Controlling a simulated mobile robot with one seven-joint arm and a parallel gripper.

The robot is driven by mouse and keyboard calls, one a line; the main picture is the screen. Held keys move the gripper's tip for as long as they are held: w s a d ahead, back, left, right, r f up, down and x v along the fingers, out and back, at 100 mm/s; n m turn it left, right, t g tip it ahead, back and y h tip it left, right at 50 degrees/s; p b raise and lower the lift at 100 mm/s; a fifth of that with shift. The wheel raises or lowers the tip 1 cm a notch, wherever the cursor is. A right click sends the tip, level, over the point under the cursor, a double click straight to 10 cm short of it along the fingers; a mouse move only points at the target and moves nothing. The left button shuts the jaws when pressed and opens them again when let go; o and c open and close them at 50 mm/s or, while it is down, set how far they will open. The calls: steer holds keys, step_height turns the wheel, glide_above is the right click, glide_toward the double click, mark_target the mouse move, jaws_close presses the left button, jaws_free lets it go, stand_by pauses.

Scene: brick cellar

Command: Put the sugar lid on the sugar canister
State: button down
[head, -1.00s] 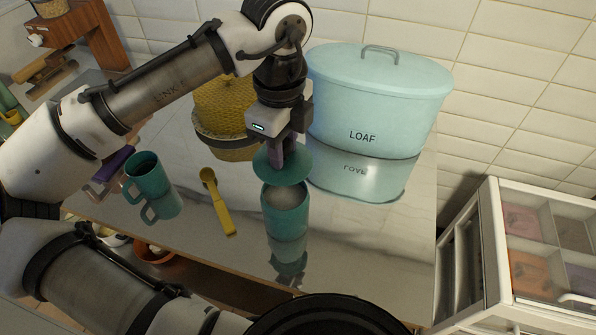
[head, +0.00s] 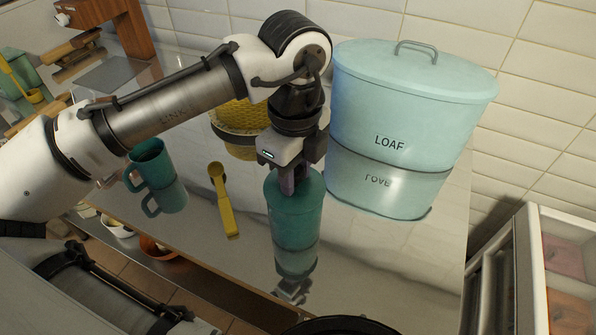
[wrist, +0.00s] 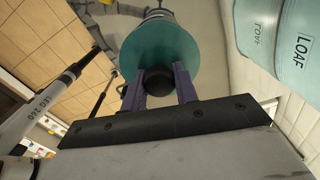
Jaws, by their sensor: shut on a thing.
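The sugar canister (head: 296,222) is a teal cylinder standing upright on the shiny counter. The teal round lid (head: 311,184) is at the canister's top and covers its mouth; I see no clear gap, but cannot tell if it is fully seated. My gripper (head: 289,188) points down from above and is shut on the lid's knob. In the wrist view, the purple fingers of my gripper (wrist: 160,88) stand on both sides of the dark round knob, with the lid disc (wrist: 165,45) beyond, hiding most of the canister.
A large pale blue LOAF bin (head: 400,110) stands behind and right. A yellow woven dome (head: 238,116) is behind my gripper.

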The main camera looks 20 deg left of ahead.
mark_target(296, 170)
steer(key=shift+f, duration=0.55)
steer(key=c, duration=1.1)
jaws_free()
steer(key=shift+r, duration=0.1)
step_height(296, 170, up, 13)
steer(key=shift+b, duration=0.35)
